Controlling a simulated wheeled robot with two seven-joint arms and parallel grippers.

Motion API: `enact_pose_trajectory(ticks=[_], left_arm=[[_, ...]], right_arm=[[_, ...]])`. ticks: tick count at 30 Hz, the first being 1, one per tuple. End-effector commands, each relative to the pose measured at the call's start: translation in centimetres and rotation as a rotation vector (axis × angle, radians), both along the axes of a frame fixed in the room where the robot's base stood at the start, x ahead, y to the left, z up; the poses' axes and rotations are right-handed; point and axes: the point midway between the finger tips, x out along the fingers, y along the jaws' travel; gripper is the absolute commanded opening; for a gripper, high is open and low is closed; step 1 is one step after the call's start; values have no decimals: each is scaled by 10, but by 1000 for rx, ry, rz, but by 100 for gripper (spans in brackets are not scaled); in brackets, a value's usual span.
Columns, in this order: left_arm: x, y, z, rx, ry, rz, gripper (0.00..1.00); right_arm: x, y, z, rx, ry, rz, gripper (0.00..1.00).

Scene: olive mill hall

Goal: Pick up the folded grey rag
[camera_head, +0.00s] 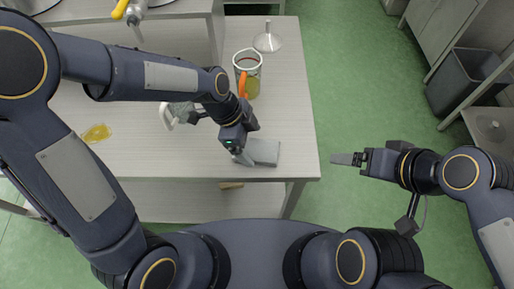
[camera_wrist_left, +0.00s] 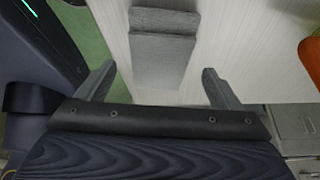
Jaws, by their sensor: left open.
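The folded grey rag (camera_head: 265,151) lies flat on the pale table (camera_head: 180,165), near its front right corner. In the left wrist view the rag (camera_wrist_left: 162,48) is a grey folded block beyond the fingertips, roughly centred between them. My left gripper (camera_head: 242,157) is over the table at the rag's left side and hides part of that edge in the head view. In the wrist view its two fingers (camera_wrist_left: 157,76) are spread wide with nothing between them. My right gripper (camera_head: 338,159) is off the table's right edge, above the floor; its finger gap does not show clearly.
A clear jug (camera_head: 248,62) with yellow liquid and an orange item (camera_head: 243,86) stand behind the rag. A funnel (camera_head: 267,42) is farther back. A white-handled item (camera_head: 167,118) is partly hidden by my left arm. A yellow puddle (camera_head: 96,133) lies left. A dark bin (camera_head: 466,82) stands right.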

Motion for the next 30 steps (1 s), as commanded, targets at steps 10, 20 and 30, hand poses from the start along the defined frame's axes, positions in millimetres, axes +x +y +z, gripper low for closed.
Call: enact_pose_trajectory(ticks=[10, 20, 30], left_arm=[[-2, -11, -29, 1, 0, 1, 87], [-2, -11, -29, 0, 1, 2, 62], [-2, -11, -29, 0, 0, 1, 39]], right_arm=[[0, 0, 4, 0, 0, 0, 89], [0, 0, 4, 0, 0, 0, 89], [0, 0, 4, 0, 0, 0, 89]])
